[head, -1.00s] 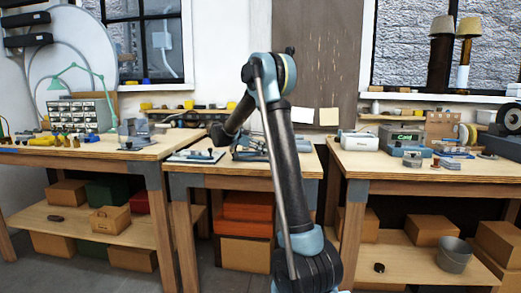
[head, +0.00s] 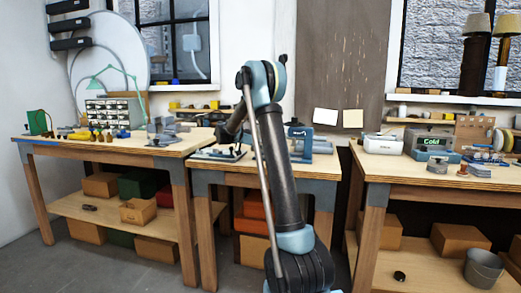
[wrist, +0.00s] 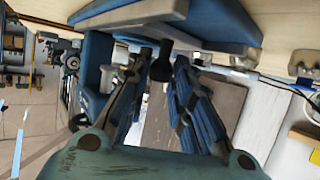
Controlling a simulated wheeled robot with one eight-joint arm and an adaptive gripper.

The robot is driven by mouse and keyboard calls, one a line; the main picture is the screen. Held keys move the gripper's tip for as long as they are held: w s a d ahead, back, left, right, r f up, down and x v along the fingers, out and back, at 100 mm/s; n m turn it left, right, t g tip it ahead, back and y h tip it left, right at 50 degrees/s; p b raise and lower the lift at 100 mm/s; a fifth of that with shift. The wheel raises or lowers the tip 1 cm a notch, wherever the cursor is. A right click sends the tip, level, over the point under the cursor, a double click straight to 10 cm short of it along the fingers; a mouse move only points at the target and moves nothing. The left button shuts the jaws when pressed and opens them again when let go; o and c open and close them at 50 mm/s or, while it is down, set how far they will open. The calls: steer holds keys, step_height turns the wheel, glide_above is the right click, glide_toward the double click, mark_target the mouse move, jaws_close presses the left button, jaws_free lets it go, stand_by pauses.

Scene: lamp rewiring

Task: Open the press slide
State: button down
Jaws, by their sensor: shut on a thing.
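A blue machine with a dark label (head: 299,133) stands on the middle bench, partly hidden behind my arm; I take it to be the press. In the wrist view, a large blue and pale grey body (wrist: 215,22) fills the top edge. A dark round knob (wrist: 161,64) sticks out below it. My gripper (wrist: 164,72) has its two fingers on either side of this knob and is shut on it. The slide itself cannot be made out clearly. In the head view my arm hides the gripper.
A pale board with dark fittings (head: 217,154) lies on the middle bench, left of my arm. The left bench (head: 165,152) holds a drawer cabinet (head: 115,113) and small parts. The right bench holds a device reading "Cold" (head: 435,142). Bare floor shows between the benches.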

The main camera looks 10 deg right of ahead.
steer(key=shift+w+a, duration=0.15)
steer(key=c, duration=1.4)
jaws_free()
steer(key=shift+a, duration=0.1)
steer(key=v, duration=1.1)
steer(key=shift+a+r, duration=0.15)
steer(key=shift+a, duration=0.2)
